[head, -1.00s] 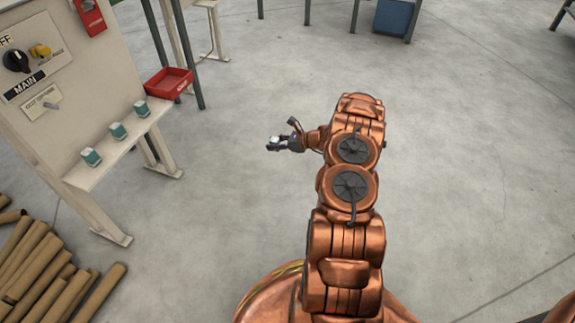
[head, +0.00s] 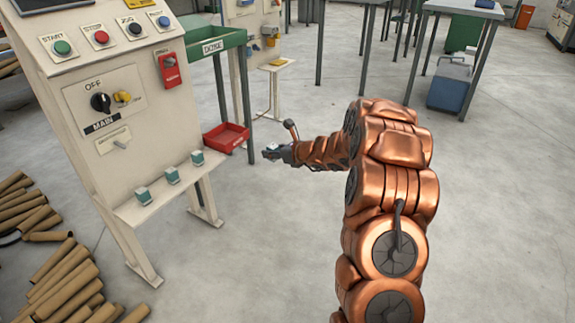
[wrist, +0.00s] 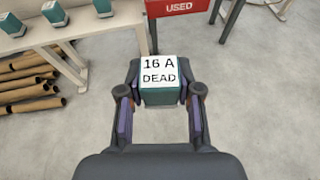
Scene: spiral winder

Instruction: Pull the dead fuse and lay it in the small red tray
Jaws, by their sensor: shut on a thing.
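My gripper (head: 270,153) is shut on the dead fuse (wrist: 160,82), a teal block with a white top marked "16 A DEAD", clear in the wrist view. In the head view the fuse is small at the gripper's tip. The fuse is held in the air, apart from the tray. The tray looks empty in the head view.
Several teal fuses (head: 172,175) stand on the shelf (head: 150,208) of the control cabinet (head: 115,125). Cardboard tubes (head: 60,285) lie at lower left. The floor around my arm is open.

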